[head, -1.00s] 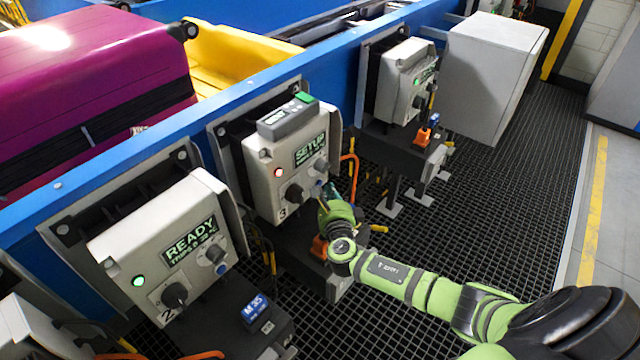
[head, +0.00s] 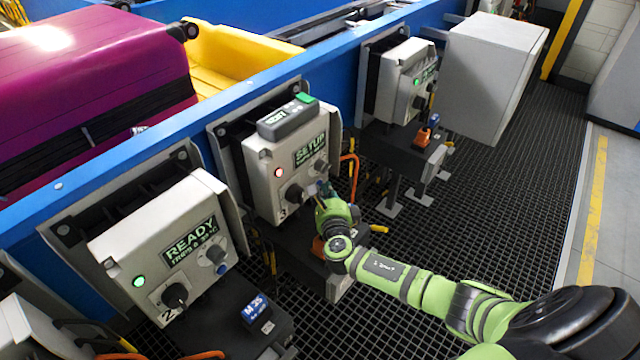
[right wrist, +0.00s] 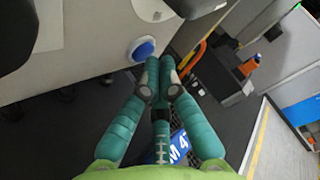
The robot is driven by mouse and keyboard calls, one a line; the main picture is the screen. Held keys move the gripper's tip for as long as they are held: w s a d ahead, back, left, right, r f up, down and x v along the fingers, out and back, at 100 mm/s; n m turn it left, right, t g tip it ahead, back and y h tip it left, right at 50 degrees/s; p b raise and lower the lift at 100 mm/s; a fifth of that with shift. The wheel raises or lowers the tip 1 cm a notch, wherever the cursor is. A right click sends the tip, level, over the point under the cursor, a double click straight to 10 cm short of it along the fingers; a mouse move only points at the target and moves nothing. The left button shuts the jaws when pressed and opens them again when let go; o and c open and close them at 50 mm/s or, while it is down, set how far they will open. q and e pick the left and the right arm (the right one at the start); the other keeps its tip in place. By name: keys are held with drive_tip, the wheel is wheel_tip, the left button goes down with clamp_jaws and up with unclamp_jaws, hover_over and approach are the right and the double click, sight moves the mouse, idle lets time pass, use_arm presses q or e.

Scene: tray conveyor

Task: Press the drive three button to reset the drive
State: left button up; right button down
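The drive three box (head: 262,170) is a pale grey control box marked "3", with a red lamp, a display that seems to read "SETUP" and a black knob (head: 294,194). Its blue button (head: 311,189) is small in the head view. It shows clearly in the right wrist view (right wrist: 143,48) as a blue disc in a white ring on the box face. My right gripper (head: 325,187) is beside the button's right side. In the right wrist view its teal fingers (right wrist: 160,66) are together, empty, just right of and below the button. Contact is not visible. My left gripper is out of view.
The drive two box (head: 150,240), with a green lamp and "READY" display, stands at the near left. Another control box (head: 402,75) is farther back. An orange cable (head: 352,170) loops right of drive three. Dark grating (head: 480,200) is open to the right.

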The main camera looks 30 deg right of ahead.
drive_tip(key=shift+w+a, duration=0.15)
drive_tip(key=shift+w, duration=0.25)
idle(0.8)
drive_tip(key=shift+s, duration=0.15)
drive_tip(key=shift+s+d+p, duration=0.3)
drive_tip(key=shift+s+p, duration=0.25)
drive_tip(key=shift+s, duration=0.1)
drive_tip(key=shift+s+d+p, duration=0.35)
drive_tip(key=shift+s+p, duration=0.1)
drive_tip(key=shift+s, duration=0.3)
drive_tip(key=shift+s+d+p, duration=0.3)
drive_tip(key=shift+s+p, duration=0.1)
drive_tip(key=shift+s, duration=0.4)
drive_tip(key=shift+s+d+p, duration=0.35)
drive_tip(key=shift+s+p, duration=0.1)
drive_tip(key=shift+s, duration=0.3)
